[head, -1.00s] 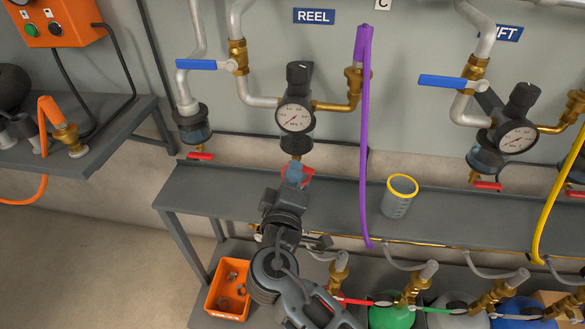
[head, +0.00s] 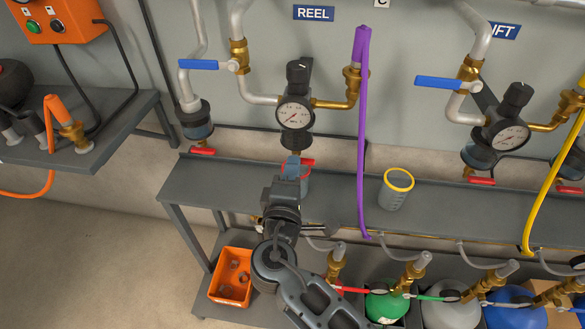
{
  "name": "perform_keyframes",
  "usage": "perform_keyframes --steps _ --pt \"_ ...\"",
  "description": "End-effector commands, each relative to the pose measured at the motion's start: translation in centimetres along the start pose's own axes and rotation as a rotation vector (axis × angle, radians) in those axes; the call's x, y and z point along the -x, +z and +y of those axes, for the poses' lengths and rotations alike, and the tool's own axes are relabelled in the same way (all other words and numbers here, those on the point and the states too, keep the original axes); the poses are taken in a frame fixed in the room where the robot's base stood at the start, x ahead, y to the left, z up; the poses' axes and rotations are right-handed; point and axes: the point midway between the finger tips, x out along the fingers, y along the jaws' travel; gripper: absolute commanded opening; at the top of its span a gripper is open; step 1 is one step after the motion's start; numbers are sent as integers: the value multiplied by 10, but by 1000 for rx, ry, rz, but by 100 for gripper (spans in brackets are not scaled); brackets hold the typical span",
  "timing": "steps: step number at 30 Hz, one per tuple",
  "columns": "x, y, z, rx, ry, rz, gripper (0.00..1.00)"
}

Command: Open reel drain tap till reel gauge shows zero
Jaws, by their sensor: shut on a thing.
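The reel gauge (head: 295,112) is a white dial with a black rim on the regulator under the REEL sign (head: 314,14); its reading is too small to tell. Below it, the reel drain tap (head: 307,162) has a red handle, partly hidden by my fingers. My gripper (head: 291,168) is at the left part of this handle and appears shut on it.
A yellow-rimmed beaker (head: 396,190) stands on the grey bench (head: 235,190), right of the hanging purple hose (head: 363,130). Similar red taps are at left (head: 203,151) and right (head: 482,181). An orange bin (head: 231,276) and several gas cylinders stand below.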

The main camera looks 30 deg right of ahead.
Motion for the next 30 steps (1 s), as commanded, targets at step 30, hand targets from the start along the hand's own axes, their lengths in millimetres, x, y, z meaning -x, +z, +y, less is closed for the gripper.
perform_keyframes --steps 30 --pt "65 -1 -1 1 -1 5 21"
